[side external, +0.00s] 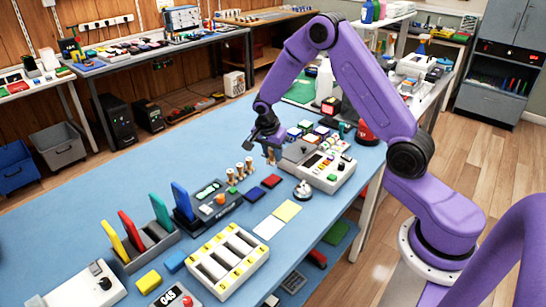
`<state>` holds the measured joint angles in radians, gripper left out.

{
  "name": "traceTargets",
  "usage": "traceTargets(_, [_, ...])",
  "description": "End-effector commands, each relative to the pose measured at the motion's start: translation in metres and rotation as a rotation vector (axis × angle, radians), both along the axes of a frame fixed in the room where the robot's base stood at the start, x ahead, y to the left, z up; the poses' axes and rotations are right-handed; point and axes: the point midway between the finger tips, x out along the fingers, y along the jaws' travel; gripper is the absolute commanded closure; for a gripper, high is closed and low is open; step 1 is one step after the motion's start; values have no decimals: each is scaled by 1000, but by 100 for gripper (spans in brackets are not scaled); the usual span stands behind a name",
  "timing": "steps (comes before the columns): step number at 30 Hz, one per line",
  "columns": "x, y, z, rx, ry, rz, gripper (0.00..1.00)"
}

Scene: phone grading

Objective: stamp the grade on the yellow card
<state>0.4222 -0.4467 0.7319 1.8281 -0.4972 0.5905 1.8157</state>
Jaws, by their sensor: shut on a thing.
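The yellow card (287,210) lies flat on the blue table mat, with a paler cream card (268,227) beside it at the lower left. My gripper (269,144) is above the table, behind and to the left of the yellow card in the picture. It is shut on a small tan stamp (271,157), which hangs below the fingers; its lower end is hard to make out. A dark red pad (271,181) and a dark blue pad (254,194) lie between the holder and the cards.
A grey device with buttons (328,170) stands right of the gripper, near a round knobbed object (303,190). Coloured boxes (308,128) sit behind. A rack of coloured upright phones (134,232) and a cream slotted tray (226,262) are at left.

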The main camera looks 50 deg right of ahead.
Motion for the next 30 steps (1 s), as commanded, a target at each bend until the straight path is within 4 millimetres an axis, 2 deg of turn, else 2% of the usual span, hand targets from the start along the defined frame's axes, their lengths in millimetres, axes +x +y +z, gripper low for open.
traceTargets(10, [-1, 1, 1, 0, 1, 0, 91])
traceTargets(14, [-7, 7, 0, -1, 3, 2, 91])
traceTargets(20, [-32, 28, -3, 0, 2, 3, 91])
traceTargets(30, [-91, 60, -7, -2, 1, 3, 91])
